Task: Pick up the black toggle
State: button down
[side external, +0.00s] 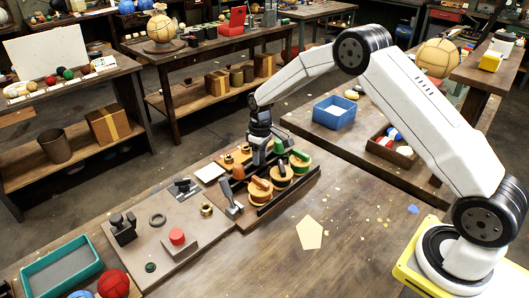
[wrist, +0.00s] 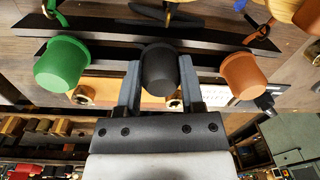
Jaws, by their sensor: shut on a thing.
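The black toggle (wrist: 159,72) is a dark rounded cap between my gripper's two fingers in the wrist view. My gripper (wrist: 160,85) is shut on it, with one finger on each side. In the side external view my gripper (side external: 260,158) reaches down into the row of knobs on the board, and the toggle cannot be made out clearly there. A green cap (wrist: 62,65) stands to the left of the black one in the wrist view, and an orange-brown cap (wrist: 243,75) to the right. I cannot tell whether the toggle is clear of its rail.
A panel with a red button (side external: 177,237) lies to the left. A blue bin (side external: 335,112) and a brown box of balls (side external: 391,146) stand behind. The table's front right is mostly clear.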

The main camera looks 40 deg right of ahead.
jog(key=shift+r, duration=0.1)
jog(key=shift+r, duration=0.7)
jog(key=s+a+r, duration=0.1)
jog(key=s+r, duration=1)
jog(key=s, duration=0.3)
jog(key=shift+r, duration=0.25)
